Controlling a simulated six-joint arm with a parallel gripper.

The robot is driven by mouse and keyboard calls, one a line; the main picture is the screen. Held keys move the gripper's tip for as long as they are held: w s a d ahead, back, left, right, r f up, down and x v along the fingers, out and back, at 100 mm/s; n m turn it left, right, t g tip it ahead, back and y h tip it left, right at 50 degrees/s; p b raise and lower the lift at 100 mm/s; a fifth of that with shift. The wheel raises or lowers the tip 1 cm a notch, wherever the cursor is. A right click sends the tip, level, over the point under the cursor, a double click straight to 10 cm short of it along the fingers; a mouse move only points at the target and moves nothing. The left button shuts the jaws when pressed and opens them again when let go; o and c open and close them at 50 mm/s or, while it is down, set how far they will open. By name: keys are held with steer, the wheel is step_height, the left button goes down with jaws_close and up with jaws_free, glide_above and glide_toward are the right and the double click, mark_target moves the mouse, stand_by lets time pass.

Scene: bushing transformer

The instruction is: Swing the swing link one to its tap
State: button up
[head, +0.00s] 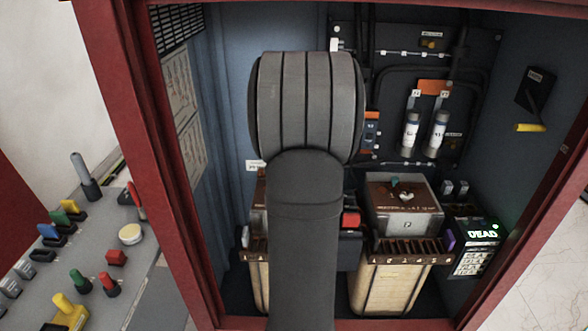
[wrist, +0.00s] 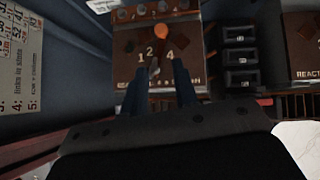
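The wrist view looks down on a brown tap board (wrist: 130,45) with the numerals 1, 2 and 4 and a round orange knob (wrist: 161,32). A small pale metal piece (wrist: 154,67), perhaps the swing link, lies below the numerals; its shape is too blurred to be sure. My gripper (wrist: 160,75) is over the lower part of this board, with its two dark fingers apart on either side of the pale piece. I see nothing clamped. In the head view my arm hides my gripper and most of this board.
A second transformer (head: 403,207) with a teal knob stands at right. Two fuse cylinders (head: 437,135) hang on the back wall. The red cabinet frame (head: 150,170) bounds the opening. A control desk (head: 110,240) is outside at left.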

steer(key=a+n, duration=0.2)
steer(key=n, duration=0.2)
steer(key=w+a+f+n+g, duration=0.1)
steer(key=a+n, duration=0.1)
steer(key=n, duration=0.2)
steer(key=w+a+f+n+g, duration=0.1)
steer(key=a+n, duration=0.1)
steer(key=n, duration=0.2)
steer(key=shift+w+a+f+n, duration=0.1)
steer(key=shift+a+f+n, duration=0.15)
steer(key=shift+n, duration=0.15)
jaws_close()
steer(key=w+a+f+n+g+h, duration=0.1)
steer(key=w+a+n+h, duration=0.15)
steer(key=n, duration=0.85)
steer(key=w+a+n+g+h, duration=0.1)
steer(key=w+a+n+h, duration=0.15)
steer(key=n, duration=0.95)
steer(key=x, duration=0.8)
steer(key=shift+a+f, duration=0.1)
steer(key=shift+f, duration=0.1)
steer(key=shift+w+d+f, duration=0.15)
steer(key=shift+d, duration=0.45)
steer(key=shift+w+d+f, duration=0.15)
steer(key=shift+w+d, duration=0.05)
steer(key=shift+d, duration=0.4)
steer(key=shift+w+d+f, duration=0.15)
steer(key=shift+w+d, duration=0.05)
steer(key=shift+d, duration=0.6)
